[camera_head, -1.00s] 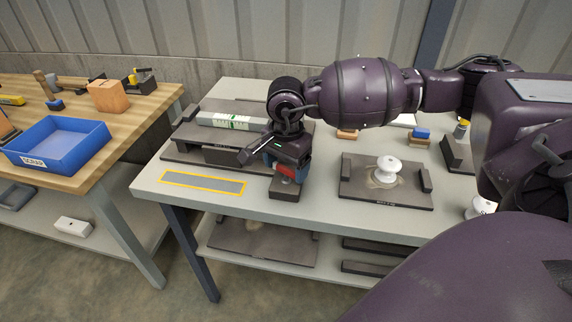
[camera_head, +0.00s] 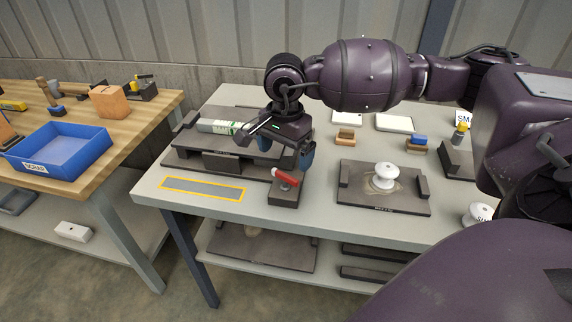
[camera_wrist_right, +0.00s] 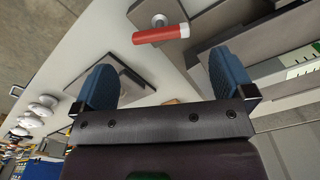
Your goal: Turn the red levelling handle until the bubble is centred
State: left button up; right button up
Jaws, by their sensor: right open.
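The red levelling handle (camera_head: 286,177) sits on a small dark block (camera_head: 284,198) at the front of the table, its bar lying slantwise. In the right wrist view the red handle (camera_wrist_right: 161,34) lies beyond the fingertips, between their lines and apart from them. My right gripper (camera_head: 284,150) is open and empty, above and behind the handle; its blue fingers (camera_wrist_right: 162,84) stand wide apart. A long level with green markings (camera_head: 217,126) lies on the dark platform (camera_head: 215,164) behind; its bubble is too small to make out. My left gripper is not in view.
A yellow-edged grey strip (camera_head: 203,188) lies at the front left. A dark tray (camera_head: 400,203) holding a white insulator (camera_head: 386,175) stands to the right. A wooden bench with a blue bin (camera_head: 58,150) is at the left. The tabletop between handle and tray is clear.

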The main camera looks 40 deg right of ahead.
aim_at(285, 174)
notch_tip(285, 174, up, 5)
jog(key=shift+f, duration=0.1)
dwell(0.7)
